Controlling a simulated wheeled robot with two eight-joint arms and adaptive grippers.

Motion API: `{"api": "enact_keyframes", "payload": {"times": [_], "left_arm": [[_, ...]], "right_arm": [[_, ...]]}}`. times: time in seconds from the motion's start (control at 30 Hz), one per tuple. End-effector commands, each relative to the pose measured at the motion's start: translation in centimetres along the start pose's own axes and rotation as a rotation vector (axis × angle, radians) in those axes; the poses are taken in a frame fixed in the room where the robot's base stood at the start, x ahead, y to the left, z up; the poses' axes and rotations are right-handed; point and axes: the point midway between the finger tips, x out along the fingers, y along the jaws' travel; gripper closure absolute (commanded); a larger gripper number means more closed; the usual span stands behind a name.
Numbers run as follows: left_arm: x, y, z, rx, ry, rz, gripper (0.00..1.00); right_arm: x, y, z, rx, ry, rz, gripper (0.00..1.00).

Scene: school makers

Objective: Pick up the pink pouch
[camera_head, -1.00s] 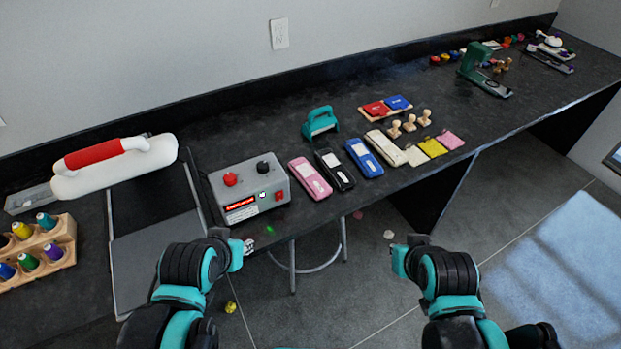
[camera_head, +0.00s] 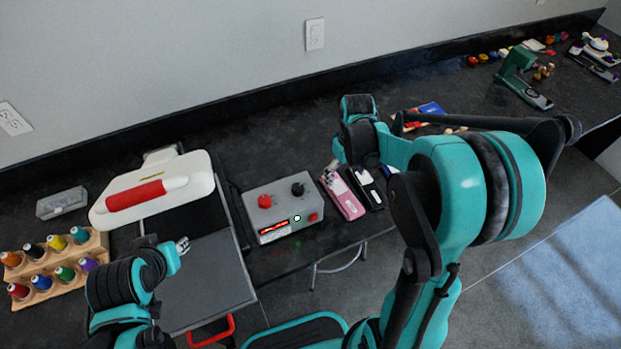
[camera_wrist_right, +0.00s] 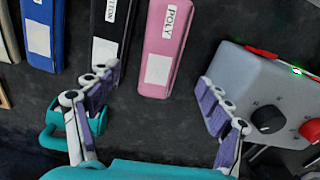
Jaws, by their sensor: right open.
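The pink pouch (camera_head: 345,197), a long slim case with white labels, lies on the dark counter just right of the grey control box. In the right wrist view, the pink pouch (camera_wrist_right: 168,45) is labelled "POLY" and its near end lies ahead of the fingers.
A black pouch (camera_wrist_right: 112,30) lies close beside the pink one, then a blue one (camera_wrist_right: 43,35). The control box (camera_head: 284,210) stands on the other side. A teal punch (camera_wrist_right: 58,125) is near one finger. The white press (camera_head: 155,190) and thread rack (camera_head: 62,275) are left.

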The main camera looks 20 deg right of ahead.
Motion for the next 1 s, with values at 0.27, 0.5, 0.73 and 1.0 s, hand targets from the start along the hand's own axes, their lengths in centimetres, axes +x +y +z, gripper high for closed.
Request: {"api": "enact_keyframes", "payload": {"times": [0.27,0.5,0.73,1.0], "left_arm": [[0.6,0.0,0.4,0.0,0.0,0.0,0.69],[1.6,0.0,1.2,0.0,0.0,0.0,0.69],[3.1,0.0,2.3,0.0,0.0,0.0,0.69],[3.0,0.0,2.2,0.0,0.0,0.0,0.69]], "right_arm": [[2.7,0.5,-0.1,-0.007,-0.025,-0.01,0.21],[5.0,0.5,0.3,-0.007,-0.023,-0.009,0.21],[8.4,0.4,0.6,-0.007,-0.023,-0.009,0.21],[8.4,0.4,0.6,-0.007,-0.023,-0.009,0.29]]}}
